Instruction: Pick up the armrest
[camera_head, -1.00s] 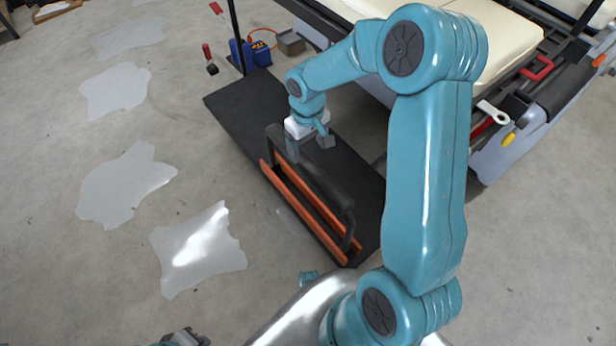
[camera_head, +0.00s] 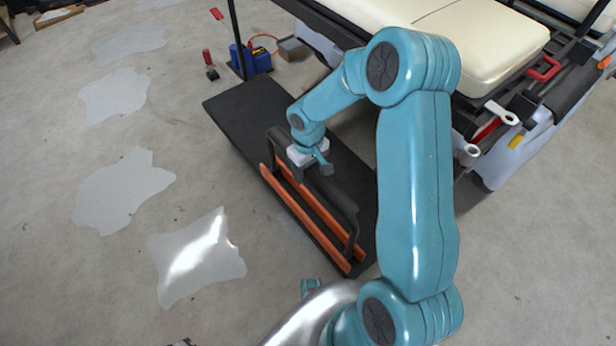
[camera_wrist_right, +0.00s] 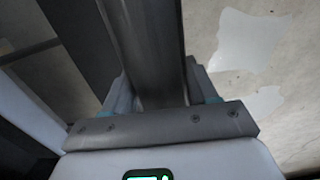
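The armrest (camera_head: 338,192) is a dark bar with bent-down ends. In the right wrist view the dark bar (camera_wrist_right: 148,45) runs between the fingers (camera_wrist_right: 158,85) and fills most of the gap. The fingers look open around it; contact is not clear. Only a scrap of my left gripper (camera_head: 182,343) shows at the bottom edge.
The cart (camera_head: 420,20) with cream seats stands behind the platform (camera_head: 255,105). A dark post (camera_head: 236,35), blue items (camera_head: 255,58) and a grey box (camera_head: 292,47) are at the platform's far end. Open concrete floor with pale patches lies to the left.

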